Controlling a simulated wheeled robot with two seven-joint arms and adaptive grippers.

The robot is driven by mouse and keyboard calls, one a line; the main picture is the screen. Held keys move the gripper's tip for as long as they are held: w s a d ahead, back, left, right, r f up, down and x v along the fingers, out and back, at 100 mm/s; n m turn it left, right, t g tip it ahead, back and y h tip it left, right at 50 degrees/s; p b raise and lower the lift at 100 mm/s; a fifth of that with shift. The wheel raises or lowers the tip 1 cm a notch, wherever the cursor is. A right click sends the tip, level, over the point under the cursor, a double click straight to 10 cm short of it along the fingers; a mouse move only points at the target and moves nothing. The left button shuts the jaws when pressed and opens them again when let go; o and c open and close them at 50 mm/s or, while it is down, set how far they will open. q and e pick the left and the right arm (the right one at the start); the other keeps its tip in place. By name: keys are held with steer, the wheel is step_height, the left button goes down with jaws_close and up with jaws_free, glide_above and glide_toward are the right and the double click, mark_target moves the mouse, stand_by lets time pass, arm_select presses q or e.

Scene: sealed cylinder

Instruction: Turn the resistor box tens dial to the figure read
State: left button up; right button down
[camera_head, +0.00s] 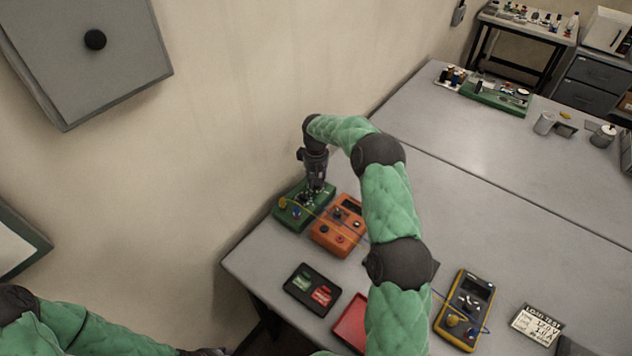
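A green box (283,215) with small knobs, one yellow and one blue, sits on the grey table close to the wall. An orange box (326,240) with a dark display and knobs stands right beside it. Labels and dial figures are too small to read, so I cannot tell for certain which is the resistor box. My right gripper (314,188) points down over the green box, at or just above its top, and hides part of it. Its fingers are too small to judge. My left arm is low at the left; only a sliver of its gripper (207,351) shows at the bottom edge.
A yellow multimeter (466,308) with leads and a load test card (538,324) lie to the right. A black tray (300,295) with green and red tags and a red tray (350,322) lie in front. My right arm crosses the table; the middle beyond is clear.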

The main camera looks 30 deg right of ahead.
steer(key=shift+m+b, duration=0.35)
steer(key=shift+m, duration=1.85)
steer(key=shift+w+r, duration=0.1)
steer(key=c, duration=1)
jaws_free()
step_height(320, 180, up, 12)
steer(key=shift+f, duration=0.1)
